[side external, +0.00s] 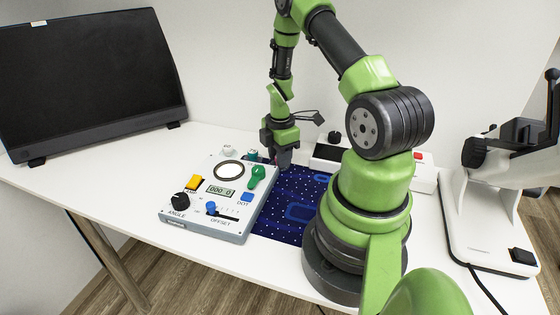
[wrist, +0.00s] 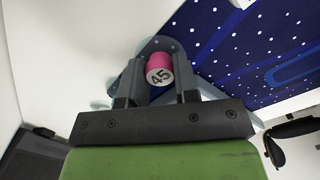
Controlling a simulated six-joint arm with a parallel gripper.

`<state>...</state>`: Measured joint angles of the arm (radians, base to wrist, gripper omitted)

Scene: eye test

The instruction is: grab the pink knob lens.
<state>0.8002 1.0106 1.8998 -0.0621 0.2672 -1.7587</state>
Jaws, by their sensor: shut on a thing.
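The pink knob lens (wrist: 159,67) shows in the wrist view as a short pink cylinder with a white end face marked 45. My gripper (wrist: 158,75) is shut on it, one finger on each side. The lens is mostly hidden there by the fingers. I cannot tell whether the lens touches the surface below.
A grey panel (side external: 200,222) with a black knob (side external: 180,200), yellow switch (side external: 193,182) and green handle (side external: 257,176) stands left of my gripper. The blue starry mat (side external: 285,215) lies in front of it. A white microscope-like device (side external: 480,215) stands right, a black monitor (side external: 85,80) left.

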